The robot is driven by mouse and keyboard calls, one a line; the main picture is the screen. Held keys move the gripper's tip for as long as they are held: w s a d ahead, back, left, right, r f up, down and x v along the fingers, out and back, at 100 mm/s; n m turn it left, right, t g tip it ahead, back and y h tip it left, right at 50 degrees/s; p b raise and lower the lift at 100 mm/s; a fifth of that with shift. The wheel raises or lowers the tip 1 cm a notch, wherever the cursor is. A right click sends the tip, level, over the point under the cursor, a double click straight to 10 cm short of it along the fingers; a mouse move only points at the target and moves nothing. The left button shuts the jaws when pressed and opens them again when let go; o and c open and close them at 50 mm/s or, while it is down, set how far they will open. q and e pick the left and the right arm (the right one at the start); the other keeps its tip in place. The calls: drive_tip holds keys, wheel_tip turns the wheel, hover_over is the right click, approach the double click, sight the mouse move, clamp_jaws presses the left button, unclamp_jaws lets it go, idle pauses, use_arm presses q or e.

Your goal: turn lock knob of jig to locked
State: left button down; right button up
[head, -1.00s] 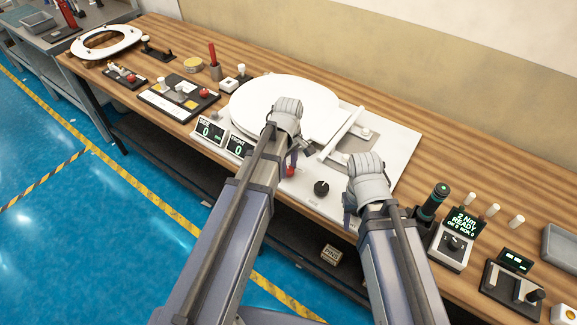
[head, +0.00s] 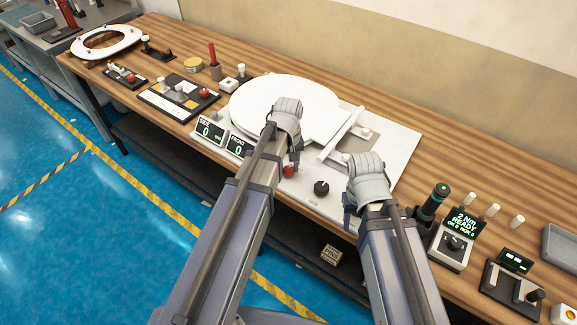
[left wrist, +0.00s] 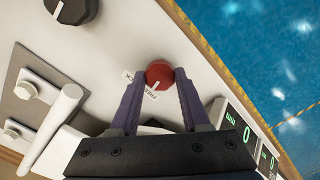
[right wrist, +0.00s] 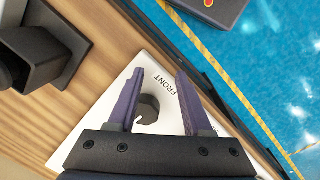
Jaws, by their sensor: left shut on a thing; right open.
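The jig is a white base plate (head: 395,150) with a round white plate (head: 265,105) on it. A red knob (head: 288,171) with a white pointer line sits near its front edge. In the left wrist view the red knob (left wrist: 159,75) is between the fingers of my left gripper (left wrist: 158,85), which is shut on it. Small labels lie beside the knob, partly hidden and hard to read. A black knob (head: 321,188) stands to its right. My right gripper (right wrist: 160,75) is open and empty over the plate's corner marked FRONT, with a dark faceted piece (right wrist: 148,108) beneath.
Two small displays (head: 238,145) stand left of the red knob. A black cylindrical tool (head: 432,203) and a torque display (head: 464,222) are right of my right arm. A toilet seat ring (head: 107,42) lies at the far left of the wooden bench.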

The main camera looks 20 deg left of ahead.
sight(288, 169)
use_arm(q)
drive_tip(key=m, duration=0.5)
drive_tip(key=shift+m, duration=0.3)
drive_tip(key=m, duration=0.5)
drive_tip(key=shift+m, duration=0.4)
drive_tip(key=shift+c, duration=1.9)
unclamp_jaws()
drive_tip(key=shift+r, duration=0.15)
use_arm(e)
drive_tip(key=shift+r, duration=0.1)
use_arm(q)
wheel_tip(288, 169, up, 8)
drive_tip(key=p, duration=0.8)
drive_tip(key=shift+f, duration=0.2)
use_arm(e)
wheel_tip(288, 169, up, 8)
drive_tip(key=shift+f, duration=0.2)
